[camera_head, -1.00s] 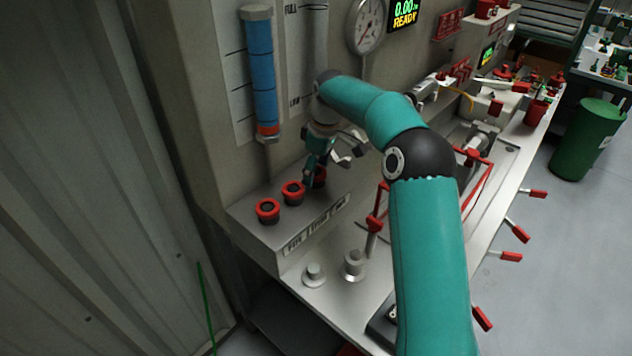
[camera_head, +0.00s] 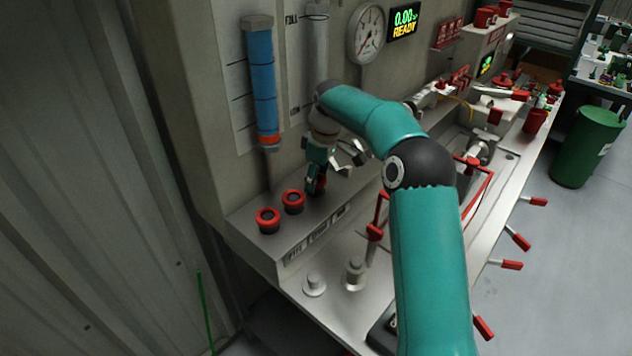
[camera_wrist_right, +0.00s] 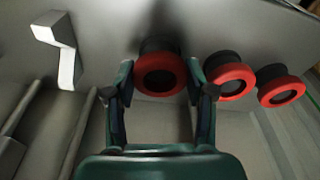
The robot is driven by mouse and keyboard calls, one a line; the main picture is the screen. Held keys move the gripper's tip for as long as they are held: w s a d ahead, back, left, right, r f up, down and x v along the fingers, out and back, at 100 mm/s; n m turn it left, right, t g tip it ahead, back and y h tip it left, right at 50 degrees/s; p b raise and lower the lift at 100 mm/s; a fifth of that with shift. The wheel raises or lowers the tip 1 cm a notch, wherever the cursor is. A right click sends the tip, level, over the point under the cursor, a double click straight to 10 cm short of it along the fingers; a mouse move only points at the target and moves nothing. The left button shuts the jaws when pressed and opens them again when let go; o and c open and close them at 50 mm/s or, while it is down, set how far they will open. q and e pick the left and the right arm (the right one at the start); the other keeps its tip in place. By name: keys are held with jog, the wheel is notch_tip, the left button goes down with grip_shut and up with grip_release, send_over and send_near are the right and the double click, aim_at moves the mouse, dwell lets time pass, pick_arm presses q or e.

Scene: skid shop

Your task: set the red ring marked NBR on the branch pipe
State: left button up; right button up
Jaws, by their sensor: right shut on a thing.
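Several red rings with dark lower parts are in view; three stand in a row on a grey ledge. The ring at the row's right end (camera_wrist_right: 160,75) is between the fingers of my right gripper (camera_head: 318,184); in the head view the fingers mostly cover it. My right gripper (camera_wrist_right: 160,88) is shut on this ring, which still sits at the ledge. The middle ring (camera_head: 293,201) and the left ring (camera_head: 268,220) stand free. The label plates (camera_head: 318,233) on the ledge front are too small to read surely. Two short metal stubs, one (camera_head: 314,284) and another (camera_head: 355,272), stand on the bench; I cannot tell whether either is the branch pipe. My left gripper is not in view.
A red-handled frame (camera_head: 376,230) stands on the bench beside my right arm. A blue column (camera_head: 262,90) and a gauge (camera_head: 367,32) are on the wall behind. A green bin (camera_head: 587,148) stands on the floor at right. The bench front around the stubs is fairly clear.

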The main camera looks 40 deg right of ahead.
jog(key=shift+r+p, duration=3.2)
jog(key=shift+r, duration=0.35)
jog(key=shift+f, duration=0.1)
jog(key=shift+s+a+f, duration=0.1)
jog(key=shift+a+f, duration=0.05)
jog(key=shift+f, duration=0.15)
jog(key=s+a+f, duration=0.1)
jog(key=s+a+f+b, duration=0.1)
jog(key=s, duration=0.1)
jog(key=s+a+f, duration=0.1)
jog(key=s, duration=0.1)
jog(key=shift+s+b, duration=0.15)
jog(key=shift+b, duration=0.2)
jog(key=s+a+b, duration=0.1)
jog(key=s+b, duration=0.1)
jog(key=s, duration=0.2)
jog(key=s+a+b, duration=0.2)
jog(key=s+b, duration=0.1)
jog(key=s, duration=0.2)
jog(key=s+a+b, duration=0.1)
jog(key=s+b, duration=0.1)
jog(key=s, duration=0.3)
jog(key=shift+s+a+f+b, duration=0.15)
jog(key=shift+s+f+b, duration=0.1)
jog(key=shift+f+b, duration=0.1)
jog(key=shift+s+d+f+b, duration=0.1)
jog(key=shift+f+b, duration=1.1)
jog(key=shift+b, duration=0.05)
jog(key=shift+d+f+b, duration=0.1)
jog(key=shift+f+b, duration=1.1)
